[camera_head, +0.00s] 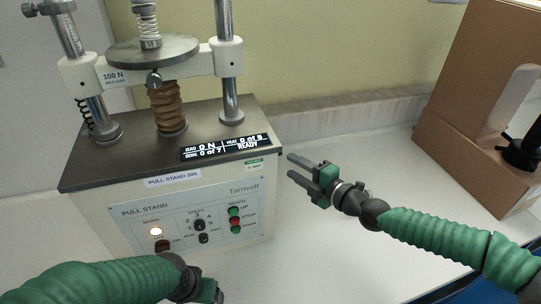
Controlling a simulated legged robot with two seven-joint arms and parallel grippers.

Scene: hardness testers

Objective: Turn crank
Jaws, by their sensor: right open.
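The grey pull stand (172,202) stands at the left, with a dark top plate, two chrome columns and a brown screw column (166,107) under a round plate (153,50). No part in view is clearly a crank. My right gripper (293,167) is open and empty, to the right of the stand's front corner and apart from it, its fingers pointing left. My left gripper (207,291) is at the bottom edge, in front of the stand's panel; its fingers are mostly hidden.
The stand's front panel has a lit lamp (156,231), a speed knob (199,225) and green and red travel buttons (235,223). A display (226,147) reads READY. A brown casing (478,95) with a black part stands at the right. The white counter between is clear.

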